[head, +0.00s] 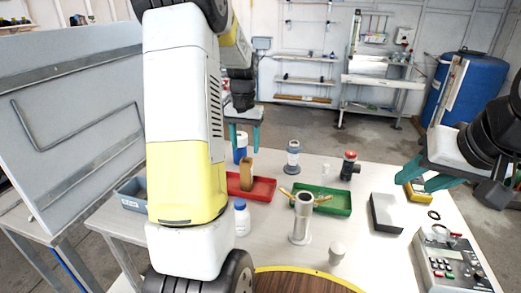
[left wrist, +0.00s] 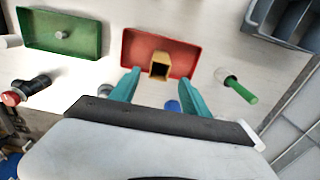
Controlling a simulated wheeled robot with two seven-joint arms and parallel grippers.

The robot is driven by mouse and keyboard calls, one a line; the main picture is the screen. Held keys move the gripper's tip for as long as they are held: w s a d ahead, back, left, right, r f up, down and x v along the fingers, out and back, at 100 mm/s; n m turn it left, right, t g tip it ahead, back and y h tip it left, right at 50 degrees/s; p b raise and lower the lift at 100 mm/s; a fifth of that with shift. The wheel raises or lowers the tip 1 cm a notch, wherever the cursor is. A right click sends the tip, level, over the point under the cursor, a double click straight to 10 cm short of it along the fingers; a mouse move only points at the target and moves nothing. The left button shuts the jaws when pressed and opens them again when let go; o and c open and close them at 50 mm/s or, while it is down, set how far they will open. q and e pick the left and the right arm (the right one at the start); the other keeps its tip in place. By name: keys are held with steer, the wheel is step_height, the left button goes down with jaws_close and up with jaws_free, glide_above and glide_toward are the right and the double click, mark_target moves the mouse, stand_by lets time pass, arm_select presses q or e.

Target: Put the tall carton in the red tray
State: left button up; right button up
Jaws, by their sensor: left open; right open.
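The tall carton (head: 246,174) is brown and stands upright in the red tray (head: 264,190), left of its middle in the head view. In the left wrist view the carton (left wrist: 160,66) shows near the lower edge of the red tray (left wrist: 185,52). My left gripper (head: 244,138) is open and empty, above or behind the carton. In the left wrist view its teal fingers (left wrist: 160,77) point toward the carton, one on each side, with no contact visible. My right gripper (head: 418,178) is open at the right side of the table, over a small yellow item.
A green tray (head: 335,204) stands right of the red one, behind a metal cylinder (head: 301,222). A white bottle (head: 242,218), a blue container (head: 240,146) and a grey bottle (head: 292,158) stand close by. A black box (head: 386,214) and a control panel (head: 454,262) are at right.

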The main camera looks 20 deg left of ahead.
arm_select(q)
steer(key=s+d+r+t+h, duration=0.1)
steer(key=s+d+r+t, duration=0.2)
steer(key=s+d+r, duration=0.65)
steer(key=s+d+r+t, duration=0.1)
steer(key=s+d, duration=0.1)
steer(key=s, duration=0.4)
steer(key=s+d+r+m+t+h, duration=0.1)
steer(key=s+d+r+t, duration=0.1)
steer(key=s, duration=0.5)
steer(key=shift+s+d+r, duration=0.15)
steer(key=shift+s+r, duration=0.1)
